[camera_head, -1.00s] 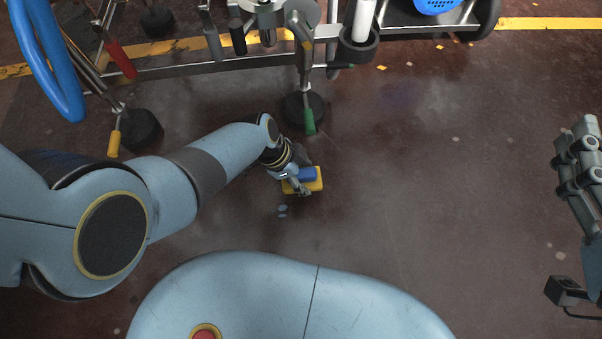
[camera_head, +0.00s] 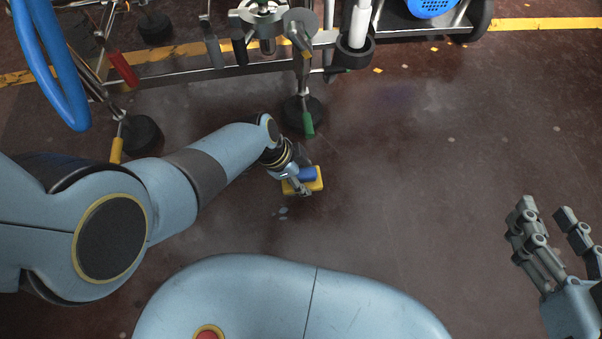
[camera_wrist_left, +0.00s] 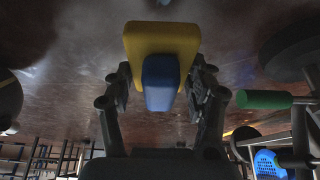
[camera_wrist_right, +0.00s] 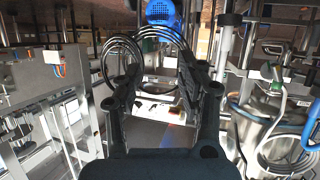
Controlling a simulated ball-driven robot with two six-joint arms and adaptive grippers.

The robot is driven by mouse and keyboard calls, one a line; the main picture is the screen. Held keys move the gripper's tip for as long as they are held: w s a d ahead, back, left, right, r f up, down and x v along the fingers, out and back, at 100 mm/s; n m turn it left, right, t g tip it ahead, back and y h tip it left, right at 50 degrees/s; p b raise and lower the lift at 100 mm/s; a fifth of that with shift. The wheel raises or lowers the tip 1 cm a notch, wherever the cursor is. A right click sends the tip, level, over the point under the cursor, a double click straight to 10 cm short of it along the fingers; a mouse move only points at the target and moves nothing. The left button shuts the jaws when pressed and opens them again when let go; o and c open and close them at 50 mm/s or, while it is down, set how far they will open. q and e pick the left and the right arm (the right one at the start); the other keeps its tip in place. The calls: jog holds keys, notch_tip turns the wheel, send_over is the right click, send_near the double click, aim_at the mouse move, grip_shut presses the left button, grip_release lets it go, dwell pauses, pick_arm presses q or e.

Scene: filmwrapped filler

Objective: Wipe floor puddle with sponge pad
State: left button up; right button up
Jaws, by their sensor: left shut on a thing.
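The sponge pad is yellow with a blue grip block. It shows at the end of my left arm in the head view (camera_head: 316,185) and fills the upper middle of the left wrist view (camera_wrist_left: 160,42). My left gripper (camera_head: 302,184) is shut on the blue block, one finger on each side. The pad is at or close to the dark floor; I cannot tell whether it touches. Small pale wet spots (camera_head: 283,211) lie just below the pad in the head view. My right gripper (camera_head: 547,212) is open and empty at the right, its fingers apart.
A metal machine frame (camera_head: 230,68) with black round feet runs along the top. A green-handled lever (camera_head: 308,124) hangs close above my left gripper. A blue hose loop (camera_head: 50,70) is at upper left. The floor (camera_head: 430,160) right of the pad is clear.

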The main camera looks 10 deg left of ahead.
jog(key=s+f+g, duration=0.2)
jog(key=s+f, duration=0.2)
jog(key=s, duration=0.1)
jog(key=shift+f+g+p, duration=0.15)
jog(key=shift+g+p, duration=0.25)
jog(key=shift+p, duration=0.05)
jog(key=shift+w+d, duration=0.1)
jog(key=shift+w, duration=0.1)
